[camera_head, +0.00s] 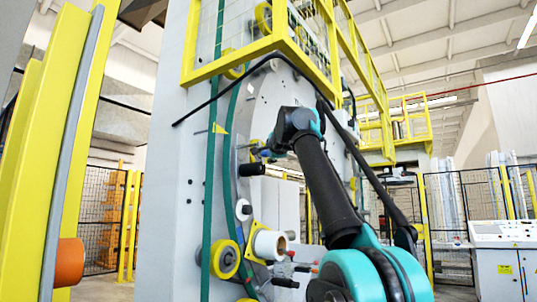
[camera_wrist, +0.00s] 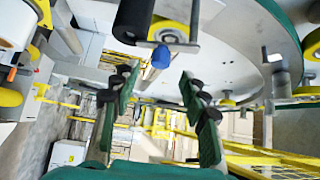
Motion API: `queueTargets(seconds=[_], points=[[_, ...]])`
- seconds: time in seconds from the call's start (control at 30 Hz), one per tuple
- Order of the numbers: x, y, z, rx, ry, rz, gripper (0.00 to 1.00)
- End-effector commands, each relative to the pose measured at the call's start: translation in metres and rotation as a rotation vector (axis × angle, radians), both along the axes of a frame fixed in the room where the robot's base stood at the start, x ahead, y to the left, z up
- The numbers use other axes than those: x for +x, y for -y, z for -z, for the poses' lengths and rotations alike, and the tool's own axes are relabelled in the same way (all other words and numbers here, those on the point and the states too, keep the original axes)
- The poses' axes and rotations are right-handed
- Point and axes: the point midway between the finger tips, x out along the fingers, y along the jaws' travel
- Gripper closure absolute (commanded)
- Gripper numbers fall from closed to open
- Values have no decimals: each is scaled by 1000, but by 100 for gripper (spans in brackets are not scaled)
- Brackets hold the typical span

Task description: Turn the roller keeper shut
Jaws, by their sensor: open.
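The tall grey machine panel (camera_head: 180,185) carries green straps, a yellow roller (camera_head: 224,259) and a white roll (camera_head: 268,245) below my gripper. A yellow railing (camera_head: 230,62) hangs overhead. A yellow post (camera_head: 35,150) with an orange roller (camera_head: 69,262) stands at left.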

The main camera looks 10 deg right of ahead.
Motion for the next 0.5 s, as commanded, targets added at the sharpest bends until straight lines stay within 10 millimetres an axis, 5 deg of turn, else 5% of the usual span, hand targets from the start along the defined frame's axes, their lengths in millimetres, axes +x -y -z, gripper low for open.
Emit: queueTargets(seconds=[0.5], points=[[-64,0,5,0,-1,0,56]])
